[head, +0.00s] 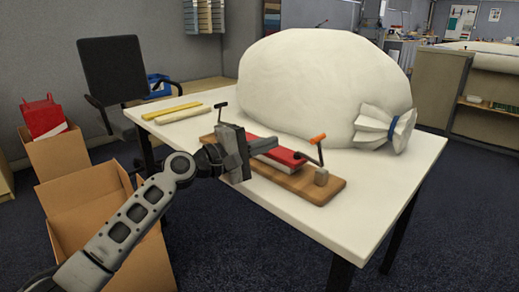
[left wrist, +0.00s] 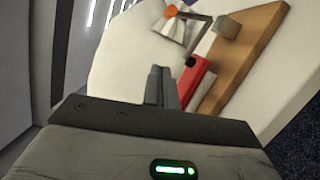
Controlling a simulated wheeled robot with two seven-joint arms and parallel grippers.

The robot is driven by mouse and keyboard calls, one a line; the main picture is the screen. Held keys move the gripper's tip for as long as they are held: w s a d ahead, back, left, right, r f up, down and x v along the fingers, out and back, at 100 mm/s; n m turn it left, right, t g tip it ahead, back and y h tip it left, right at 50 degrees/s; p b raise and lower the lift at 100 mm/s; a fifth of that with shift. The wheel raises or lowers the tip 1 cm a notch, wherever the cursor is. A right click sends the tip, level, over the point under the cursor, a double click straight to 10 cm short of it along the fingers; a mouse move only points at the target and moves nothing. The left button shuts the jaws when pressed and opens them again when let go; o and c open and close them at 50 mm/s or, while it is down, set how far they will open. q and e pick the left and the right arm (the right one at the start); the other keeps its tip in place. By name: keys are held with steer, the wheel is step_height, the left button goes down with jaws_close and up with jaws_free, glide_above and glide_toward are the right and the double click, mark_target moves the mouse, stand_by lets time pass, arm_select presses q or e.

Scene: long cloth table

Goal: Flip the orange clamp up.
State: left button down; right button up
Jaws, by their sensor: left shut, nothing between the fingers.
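The orange clamp (head: 318,140) has an orange handle tip on a dark metal lever, at the right end of a wooden board (head: 320,190) on the table. Its lever slants up from a small block. The clamp's orange tip also shows in the left wrist view (left wrist: 171,11), near a grey block on the board (left wrist: 258,40). A red piece (head: 282,153) lies on the board left of the clamp. My left gripper (head: 240,155) is shut and empty, in front of the board's left part and apart from the orange clamp. My right gripper is not in view.
A large white sack (head: 320,80) tied with a blue band stands behind the board. A second, dark lever (head: 221,108) rises at the board's left end. Yellow and tan bars (head: 175,110) lie at the table's left. The table's front right (head: 375,190) is clear.

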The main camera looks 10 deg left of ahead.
arm_select(q)
steer(key=b+x, duration=0.1)
steer(key=x, duration=0.4)
steer(key=shift+d, duration=0.1)
steer(key=shift+s+d+r+p, duration=0.2)
steer(key=shift+s+d+p, duration=0.15)
steer(key=shift+d, duration=0.25)
steer(key=shift+s+d+r+p, duration=0.25)
steer(key=shift+s+d, duration=0.1)
steer(key=shift+d, duration=0.3)
steer(key=shift+s+d, duration=0.3)
steer(key=shift+d, duration=0.15)
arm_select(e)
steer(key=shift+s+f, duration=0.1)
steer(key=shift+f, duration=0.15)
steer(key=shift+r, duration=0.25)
